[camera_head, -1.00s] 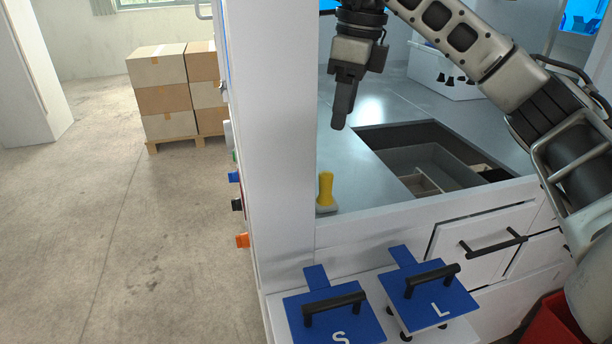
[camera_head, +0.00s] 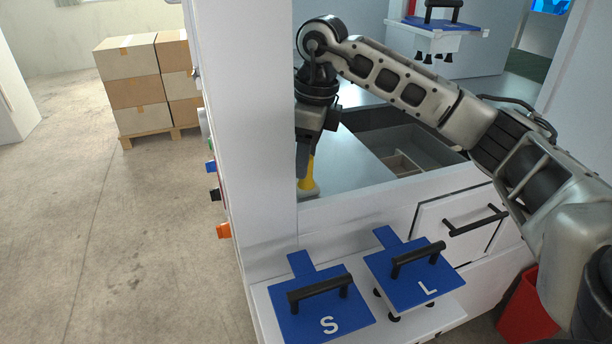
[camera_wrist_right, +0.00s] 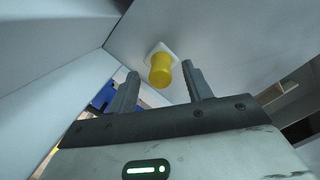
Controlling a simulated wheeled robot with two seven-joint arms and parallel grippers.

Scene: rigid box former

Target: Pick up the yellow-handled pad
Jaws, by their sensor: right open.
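The yellow-handled pad (camera_head: 307,183) stands upright on the grey worktop beside the white post, with a yellow handle and a pale base. My right gripper (camera_head: 303,160) is directly above and beside it, pointing down, and partly hides the handle. In the right wrist view the handle (camera_wrist_right: 160,70) shows between and beyond the two open fingers (camera_wrist_right: 160,88), with its white base behind it. The fingers look apart from the handle and hold nothing. My left gripper is not in view.
The white post (camera_head: 245,120) stands close on the left of the pad. A recessed compartment (camera_head: 425,150) opens in the worktop to the right. Blue plates marked S (camera_head: 345,318) and L (camera_head: 400,285) with black handles sit on a lower shelf. A red bin (camera_head: 525,310) stands at lower right.

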